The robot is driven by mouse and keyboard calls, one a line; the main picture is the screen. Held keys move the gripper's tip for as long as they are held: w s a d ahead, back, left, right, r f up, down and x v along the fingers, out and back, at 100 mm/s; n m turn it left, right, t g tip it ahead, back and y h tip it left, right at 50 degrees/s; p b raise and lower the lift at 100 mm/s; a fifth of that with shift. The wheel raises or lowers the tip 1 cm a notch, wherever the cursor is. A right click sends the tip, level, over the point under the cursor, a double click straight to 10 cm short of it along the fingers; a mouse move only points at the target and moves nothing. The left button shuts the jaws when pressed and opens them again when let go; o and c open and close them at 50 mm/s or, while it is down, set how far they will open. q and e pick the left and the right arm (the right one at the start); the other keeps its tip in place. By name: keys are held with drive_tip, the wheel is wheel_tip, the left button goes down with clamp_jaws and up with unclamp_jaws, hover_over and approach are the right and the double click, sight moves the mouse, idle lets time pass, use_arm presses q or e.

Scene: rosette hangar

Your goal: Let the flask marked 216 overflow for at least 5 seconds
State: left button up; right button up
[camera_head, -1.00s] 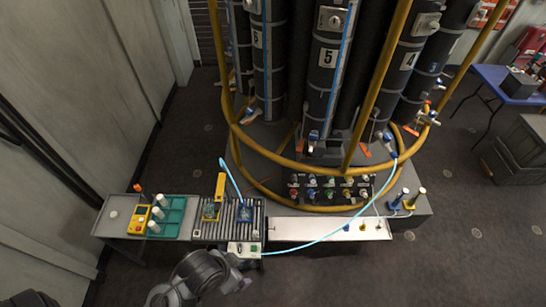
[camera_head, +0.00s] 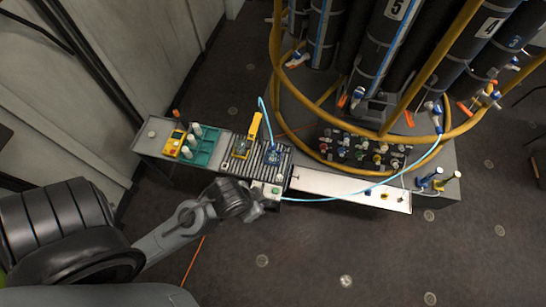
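A slatted drain rack (camera_head: 262,176) sits on the bench. On it stand a blue holder (camera_head: 273,155), which seems to carry a small clear vessel, and a yellow stand (camera_head: 241,147) with a tall yellow upright. No marking 216 is readable, so I cannot tell which vessel bears it. A light-blue tube (camera_head: 262,103) arches down to the blue holder. My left gripper (camera_head: 256,205) is just in front of the rack, close to a pale box with a green button (camera_head: 272,190). Its fingertips are too small and dark to read, and contact cannot be told. My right gripper is not in view.
A teal tray (camera_head: 204,148) with white bottles and a yellow device (camera_head: 175,143) stand left of the rack. A white board (camera_head: 345,188) extends right. Behind it are coloured knobs (camera_head: 362,153) and a yellow ring rail (camera_head: 345,170) around numbered columns. The floor in front is clear.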

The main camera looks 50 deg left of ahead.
use_arm(q)
clamp_jaws()
idle(0.7)
idle(0.4)
